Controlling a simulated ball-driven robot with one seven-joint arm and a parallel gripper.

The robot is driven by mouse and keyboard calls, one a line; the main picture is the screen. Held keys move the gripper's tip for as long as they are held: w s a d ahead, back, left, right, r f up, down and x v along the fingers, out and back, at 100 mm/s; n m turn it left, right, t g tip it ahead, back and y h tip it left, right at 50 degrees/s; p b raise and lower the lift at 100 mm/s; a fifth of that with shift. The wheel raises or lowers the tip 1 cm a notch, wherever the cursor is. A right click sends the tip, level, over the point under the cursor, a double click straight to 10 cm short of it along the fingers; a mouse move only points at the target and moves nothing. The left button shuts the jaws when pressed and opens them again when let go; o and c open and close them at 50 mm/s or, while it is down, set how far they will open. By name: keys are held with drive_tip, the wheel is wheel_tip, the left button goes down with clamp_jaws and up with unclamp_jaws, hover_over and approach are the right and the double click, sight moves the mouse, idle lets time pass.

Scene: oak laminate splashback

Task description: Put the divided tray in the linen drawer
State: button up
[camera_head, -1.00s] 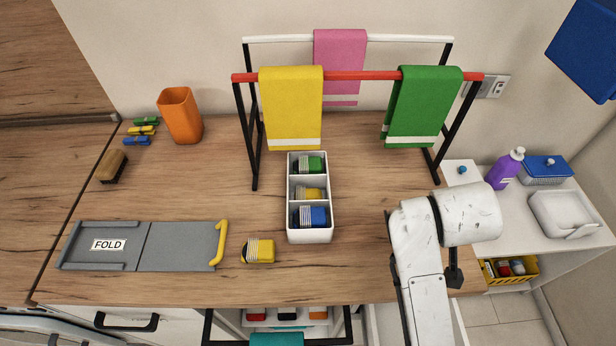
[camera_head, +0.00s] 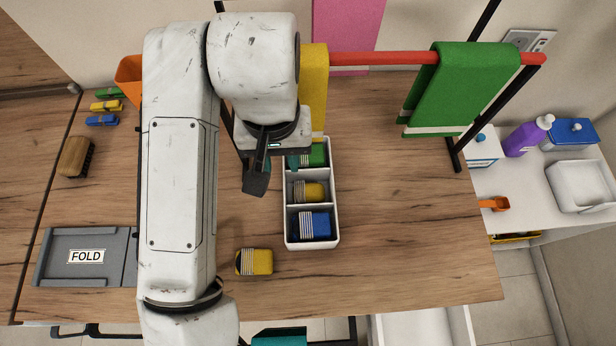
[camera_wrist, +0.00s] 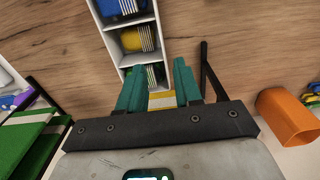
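The divided tray (camera_head: 334,225) is white and stands on the wooden counter, with a green, a yellow and a blue banded bundle in its three compartments. My gripper (camera_head: 272,173) is at the tray's far-left end, by the green compartment. In the wrist view, my gripper (camera_wrist: 158,88) has its teal fingers apart, with nothing held. The tray (camera_wrist: 112,45) extends away from them, its green-bundle end near the fingertips; contact cannot be told. The linen drawer is not clearly identifiable; a black bar frame (camera_head: 353,329) shows below the counter's front edge.
A yellow bundle (camera_head: 254,262) lies left of the tray. The grey FOLD board (camera_head: 62,262) is farther left, partly behind my arm. A rack with a green towel (camera_head: 458,88) and yellow towel (camera_head: 314,92) stands behind. The counter right of the tray is clear.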

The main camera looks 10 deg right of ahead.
drive_tip(key=shift+a+f+b, duration=0.1)
drive_tip(key=shift+f+b, duration=0.4)
drive_tip(key=shift+f, duration=4.7)
drive_tip(key=shift+c, duration=0.4)
clamp_jaws()
